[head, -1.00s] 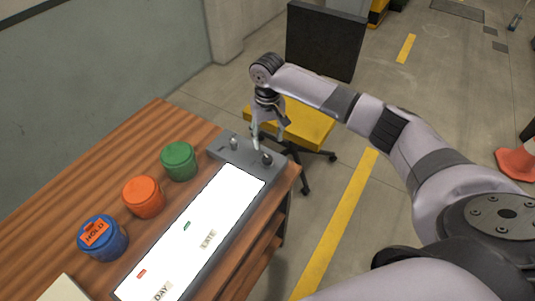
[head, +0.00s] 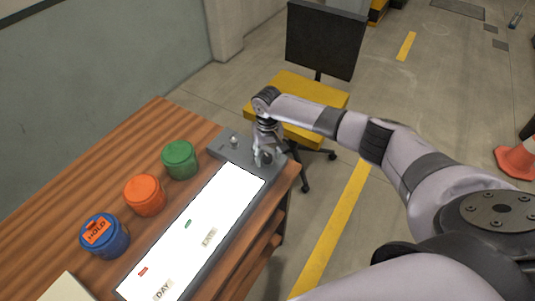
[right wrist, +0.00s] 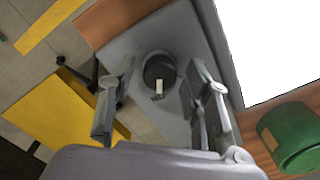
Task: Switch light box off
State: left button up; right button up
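The light box (head: 128,288) lies on the wooden desk with its white panel brightly lit. Its grey control end (head: 222,150) carries a small light-coloured control (head: 234,141) and a dark round knob, largely hidden by my right gripper (head: 265,157) in the head view. In the right wrist view the dark knob (right wrist: 159,70) has a pale pointer mark. My right gripper (right wrist: 161,82) is open above it, with one finger on each side and visible gaps. Contact is not visible. My left gripper is not in view.
Green (head: 179,160), orange (head: 145,195) and blue (head: 104,236) jars stand left of the light box on the wooden desk (head: 135,135). Small labels lie on the lit panel. A yellow-seated chair (head: 310,92) stands beyond the desk's far right corner.

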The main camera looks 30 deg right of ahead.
jog(key=c, duration=1)
jog(key=shift+o, duration=0.2)
jog(key=shift+r+n+p, duration=0.1)
jog(key=shift+n+p, duration=0.4)
jog(key=shift+n, duration=0.6)
jog(key=n, duration=0.2)
jog(key=shift+n+p, duration=0.3)
jog(key=shift+p, duration=0.05)
jog(key=n, duration=0.3)
jog(key=shift+n+p, duration=0.3)
jog(key=shift+w+d+n, duration=0.1)
jog(key=shift+n, duration=1.8)
